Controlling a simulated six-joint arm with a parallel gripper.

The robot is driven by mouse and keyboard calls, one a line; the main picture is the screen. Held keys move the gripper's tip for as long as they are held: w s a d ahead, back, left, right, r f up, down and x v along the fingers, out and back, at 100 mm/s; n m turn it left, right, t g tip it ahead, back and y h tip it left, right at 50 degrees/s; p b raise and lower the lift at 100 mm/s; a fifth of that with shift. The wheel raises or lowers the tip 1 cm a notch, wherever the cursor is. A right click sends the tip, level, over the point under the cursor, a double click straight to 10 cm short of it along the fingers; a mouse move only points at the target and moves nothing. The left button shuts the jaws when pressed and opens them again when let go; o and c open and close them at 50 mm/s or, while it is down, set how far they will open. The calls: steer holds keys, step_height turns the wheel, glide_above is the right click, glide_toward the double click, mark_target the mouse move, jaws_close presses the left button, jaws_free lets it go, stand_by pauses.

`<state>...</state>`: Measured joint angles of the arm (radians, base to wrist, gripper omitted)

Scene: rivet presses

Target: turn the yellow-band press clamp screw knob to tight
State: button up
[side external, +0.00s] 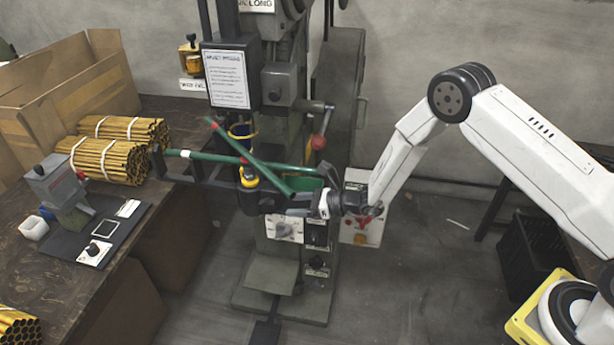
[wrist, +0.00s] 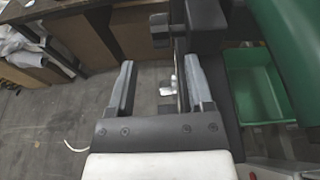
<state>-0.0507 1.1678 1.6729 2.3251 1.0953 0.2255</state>
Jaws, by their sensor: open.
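The press (side external: 300,262) stands mid-picture in the side view, a grey-green column with a dark head. A yellow band (side external: 249,182) rings its dark lower spindle, and another yellow ring sits higher up. I cannot tell for certain which part is the clamp screw knob or how it is turned. My gripper (side external: 300,205) is at the right of the spindle, pointing left, close to the dark arm. In the wrist view my gripper (wrist: 160,75) has its two grey fingers apart. A dark block with a stem (wrist: 163,30) shows ahead of the fingers; contact is unclear.
A red-ball lever (side external: 318,142) and long green bars (side external: 215,158) cross near my gripper. A green bin (wrist: 255,85) is right of the fingers in the wrist view. The bench (side external: 40,265) at left carries yellow tube bundles (side external: 105,160), cardboard boxes and a small grey press (side external: 58,185).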

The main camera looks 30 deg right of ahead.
steer(key=shift+s+d+r, duration=0.1)
steer(key=shift+s+d, duration=0.1)
